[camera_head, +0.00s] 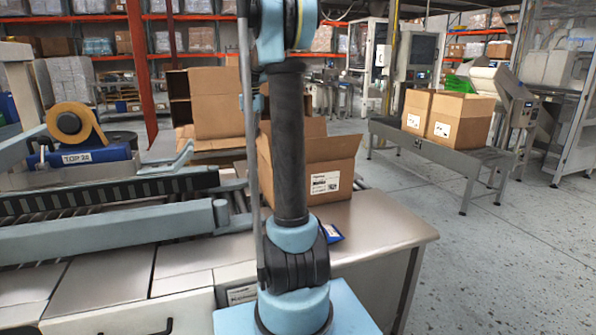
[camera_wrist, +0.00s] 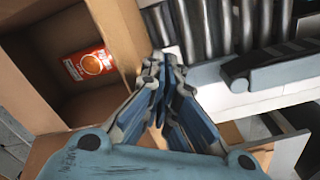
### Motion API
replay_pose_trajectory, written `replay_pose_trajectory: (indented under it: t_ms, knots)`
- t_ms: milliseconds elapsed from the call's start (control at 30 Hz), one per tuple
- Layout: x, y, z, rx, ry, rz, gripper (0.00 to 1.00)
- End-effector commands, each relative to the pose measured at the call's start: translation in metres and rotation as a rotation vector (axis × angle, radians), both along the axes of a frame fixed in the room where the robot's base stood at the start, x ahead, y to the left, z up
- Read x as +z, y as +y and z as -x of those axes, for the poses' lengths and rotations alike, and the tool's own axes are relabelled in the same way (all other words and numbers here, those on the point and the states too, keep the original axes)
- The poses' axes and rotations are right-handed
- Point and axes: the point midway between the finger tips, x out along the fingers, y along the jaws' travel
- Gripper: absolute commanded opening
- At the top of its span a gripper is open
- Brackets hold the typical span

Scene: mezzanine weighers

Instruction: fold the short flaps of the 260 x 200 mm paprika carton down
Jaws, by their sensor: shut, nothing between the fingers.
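The paprika carton (camera_head: 335,170) stands on the steel table behind my arm in the head view, with a white label on its front. Its top is open and at least one flap (camera_head: 312,127) stands up. In the wrist view the carton (camera_wrist: 35,45) is open at the left, with a red packet (camera_wrist: 90,65) lying inside. My gripper (camera_wrist: 160,68) is shut and empty, its tips beside the carton's right-hand edge; I cannot tell if they touch it. My arm hides the carton's left part and the gripper in the head view.
A conveyor with blue-grey rails (camera_head: 110,215) and a tape head (camera_head: 75,125) stands at the left. A small blue item (camera_head: 332,233) lies on the steel table (camera_head: 385,235). Larger cartons stand behind. Another bench (camera_head: 425,148) at the right bears cartons.

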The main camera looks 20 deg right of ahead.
Motion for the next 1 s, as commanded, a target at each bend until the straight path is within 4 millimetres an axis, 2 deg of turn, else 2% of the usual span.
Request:
replay_pose_trajectory:
  t_ms: [167, 700, 1000]
  knots:
    - [0.001, -0.006, 0.000, -0.002, 0.000, 0.000, 0.00]
    - [0.007, -0.052, 0.000, -0.002, 0.000, 0.000, 0.00]
    - [0.007, -0.055, 0.000, 0.000, 0.000, 0.000, 0.00]
